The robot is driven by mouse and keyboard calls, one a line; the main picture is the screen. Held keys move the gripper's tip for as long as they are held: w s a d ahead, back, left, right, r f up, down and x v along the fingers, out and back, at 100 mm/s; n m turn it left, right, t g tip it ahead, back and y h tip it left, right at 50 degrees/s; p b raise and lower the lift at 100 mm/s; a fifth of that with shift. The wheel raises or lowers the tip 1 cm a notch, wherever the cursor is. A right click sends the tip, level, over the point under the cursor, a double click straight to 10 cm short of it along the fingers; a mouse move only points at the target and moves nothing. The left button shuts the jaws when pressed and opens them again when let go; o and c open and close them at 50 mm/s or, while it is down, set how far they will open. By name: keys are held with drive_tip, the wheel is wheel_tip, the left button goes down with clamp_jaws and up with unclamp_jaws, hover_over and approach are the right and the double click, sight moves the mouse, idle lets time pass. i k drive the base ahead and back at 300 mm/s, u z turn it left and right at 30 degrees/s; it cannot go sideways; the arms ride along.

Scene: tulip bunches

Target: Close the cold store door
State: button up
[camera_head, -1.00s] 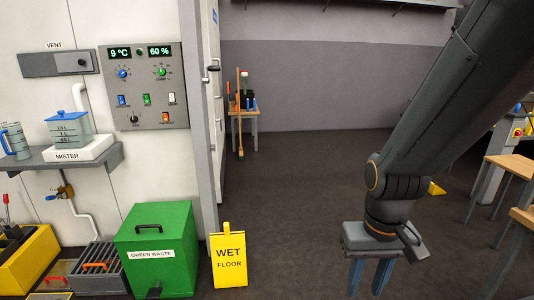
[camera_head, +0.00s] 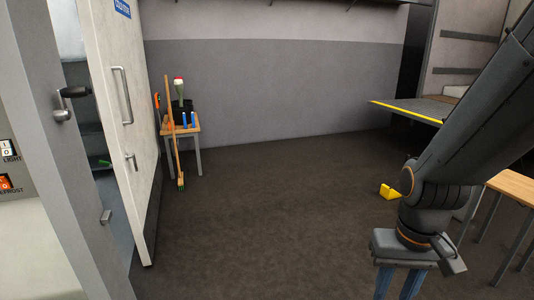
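The cold store door (camera_head: 138,160) is a white slab at the left, standing open beside its grey door frame (camera_head: 66,150). Through the gap between frame and door I see shelving (camera_head: 88,105) inside. My gripper (camera_head: 400,284) points down at the lower right, far from the door. Its blue fingers are apart with nothing seen between them; the tips are cut off.
A small wooden table (camera_head: 184,130) with blue bottles and a dark container stands beyond the door, a broom (camera_head: 175,140) leaning by it. The middle floor is clear.

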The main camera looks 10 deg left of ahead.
sight(110, 30)
drive_tip(key=u, duration=0.15)
drive_tip(key=i, duration=1.85)
drive_tip(key=u, duration=1.1)
drive_tip(key=i, duration=1.5)
drive_tip(key=u, duration=0.6)
